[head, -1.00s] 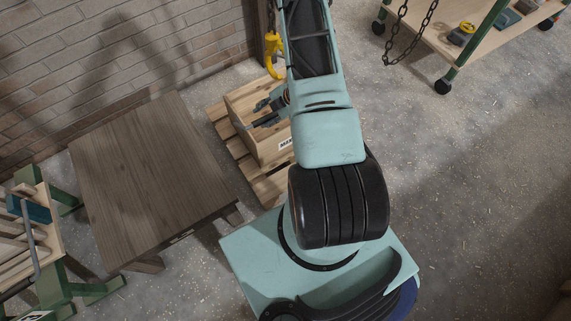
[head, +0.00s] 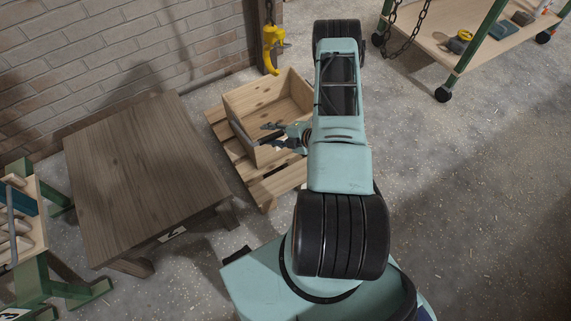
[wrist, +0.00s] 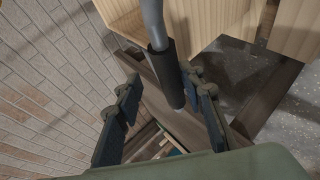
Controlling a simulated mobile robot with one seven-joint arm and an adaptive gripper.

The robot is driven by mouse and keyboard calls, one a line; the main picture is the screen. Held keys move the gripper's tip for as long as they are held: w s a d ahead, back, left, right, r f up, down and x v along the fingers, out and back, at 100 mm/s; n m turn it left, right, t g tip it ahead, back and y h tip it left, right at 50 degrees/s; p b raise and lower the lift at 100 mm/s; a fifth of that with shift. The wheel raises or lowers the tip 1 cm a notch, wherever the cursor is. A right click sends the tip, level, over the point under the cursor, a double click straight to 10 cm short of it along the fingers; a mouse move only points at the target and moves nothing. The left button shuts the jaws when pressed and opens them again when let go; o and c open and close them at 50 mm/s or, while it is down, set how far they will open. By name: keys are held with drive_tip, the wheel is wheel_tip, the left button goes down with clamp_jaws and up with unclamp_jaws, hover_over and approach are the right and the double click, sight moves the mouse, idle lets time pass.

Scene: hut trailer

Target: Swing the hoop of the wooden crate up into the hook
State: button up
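The wooden crate (head: 292,82) is open-topped and sits on a pallet in the head view; its pale boards also show at the top of the wrist view (wrist: 215,22). The yellow hook (head: 271,48) hangs at the crate's far side. The hoop (wrist: 153,22) is a grey rod with a dark sleeve, seen in the wrist view running down between my fingers. In the head view it is too small and covered to trace fully. My gripper (wrist: 160,82) is open around the sleeve, with gaps on both sides. In the head view my gripper (head: 272,134) is over the crate's near side.
A brown wooden table (head: 145,165) stands left of the pallet (head: 262,190). A brick wall (head: 120,50) is behind. A wheeled cart (head: 470,45) and a hanging chain (head: 410,35) are at the upper right. Open floor lies to the right.

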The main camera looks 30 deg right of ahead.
wheel_tip(320, 180, down, 9)
drive_tip(key=s+n+t+y+b, duration=0.15)
drive_tip(key=t+b, duration=0.25)
drive_tip(key=b, duration=0.5)
drive_tip(key=shift+h, duration=0.25)
drive_tip(key=shift+r+p+v, duration=0.15)
drive_tip(key=shift+p+v, duration=0.3)
drive_tip(key=shift+v, duration=0.8)
drive_tip(key=shift+r+p+v, duration=0.1)
drive_tip(key=shift+p+v, duration=0.3)
drive_tip(key=shift+v, duration=0.8)
